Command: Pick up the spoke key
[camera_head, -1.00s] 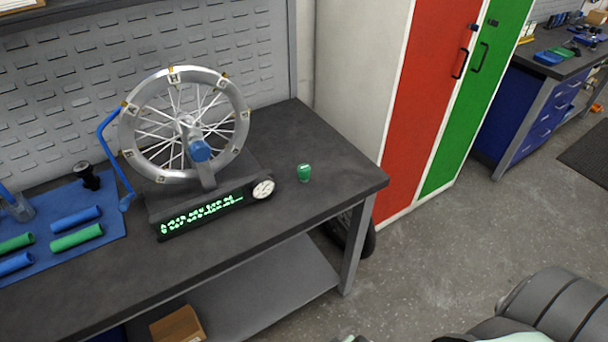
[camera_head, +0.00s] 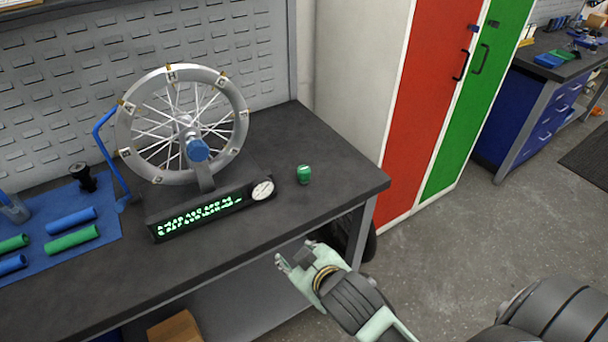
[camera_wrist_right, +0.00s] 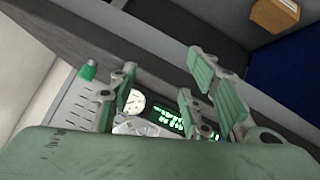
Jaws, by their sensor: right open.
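A small green rounded piece, which looks like the spoke key (camera_head: 304,174), stands on the dark workbench right of the truing stand's dial. It also shows in the right wrist view (camera_wrist_right: 88,71), left of the fingers. My right gripper (camera_head: 292,259) is open and empty, in front of the bench edge, below and nearer than the green piece. In the right wrist view the fingers (camera_wrist_right: 163,85) are spread apart with nothing between them. My left gripper is not in view.
A wheel (camera_head: 181,125) sits in a truing stand with a lit display (camera_head: 199,214) left of the green piece. A blue mat (camera_head: 82,218) holds several grips. The bench top (camera_head: 340,180) right of the piece is clear. A cardboard box (camera_head: 175,329) is below the bench.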

